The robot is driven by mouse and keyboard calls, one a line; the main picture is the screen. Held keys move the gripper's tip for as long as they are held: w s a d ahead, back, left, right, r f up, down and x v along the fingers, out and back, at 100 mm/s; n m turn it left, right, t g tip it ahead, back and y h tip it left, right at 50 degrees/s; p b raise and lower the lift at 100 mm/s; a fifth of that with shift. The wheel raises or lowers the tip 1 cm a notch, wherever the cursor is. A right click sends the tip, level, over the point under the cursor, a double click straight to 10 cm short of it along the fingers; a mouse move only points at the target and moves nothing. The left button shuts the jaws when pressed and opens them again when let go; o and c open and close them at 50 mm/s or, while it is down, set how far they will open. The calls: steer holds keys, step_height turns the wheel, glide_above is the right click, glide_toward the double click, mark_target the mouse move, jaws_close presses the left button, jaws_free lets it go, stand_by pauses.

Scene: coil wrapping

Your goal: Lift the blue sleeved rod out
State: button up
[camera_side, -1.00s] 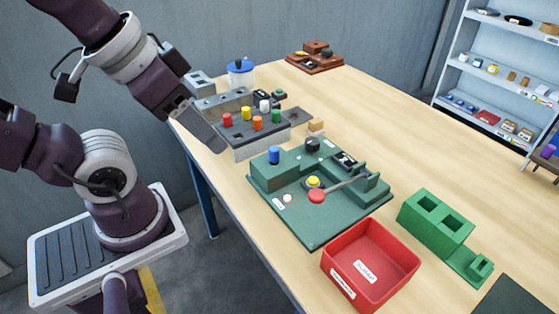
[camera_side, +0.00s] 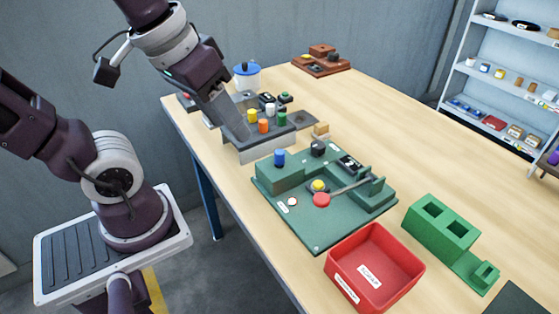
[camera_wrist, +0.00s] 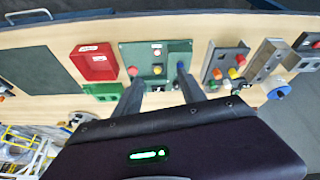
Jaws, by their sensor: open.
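The blue rod (camera_side: 279,157) stands upright on a raised block of the green fixture (camera_side: 305,228). In the wrist view the blue rod (camera_wrist: 181,68) shows at the tip of the right-hand finger; I cannot tell whether they touch there. My gripper (camera_side: 235,128) is open and empty in the side view. It is held to the left of and higher than the blue rod, in front of the grey block with coloured pegs. Its fingers (camera_wrist: 160,78) are spread apart in the wrist view. The rod's lower end is hidden in the block.
The grey block (camera_side: 268,141) holds several coloured pegs behind the green fixture. A red tray (camera_side: 352,292) and a green holder (camera_side: 440,228) stand to the right. A blue-lidded container (camera_side: 247,75) and a brown fixture (camera_side: 321,62) are farther back. Table is clear at centre right.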

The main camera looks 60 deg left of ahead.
steer(key=w+a+f+n+g, duration=0.25)
steer(key=w+n, duration=0.25)
steer(key=w, duration=0.3)
steer(key=n+g, duration=0.2)
steer(key=n, duration=0.2)
glide_toward(280, 151)
steer(key=shift+s+d+f+t, duration=0.25)
steer(key=shift+s+d+f, duration=0.1)
steer(key=shift+s+f, duration=0.25)
steer(key=shift+w+a+f+n, duration=0.3)
steer(key=shift+f+n, duration=0.1)
steer(key=shift+f, duration=0.2)
steer(key=shift+w+a+f+n, duration=0.2)
steer(key=shift+w+f+n, duration=0.2)
steer(key=shift+f, duration=0.25)
steer(key=f, duration=0.6)
steer(key=shift+s+d+f, duration=0.15)
steer(key=shift+d+f, duration=0.05)
steer(key=shift+f, duration=0.15)
jaws_close()
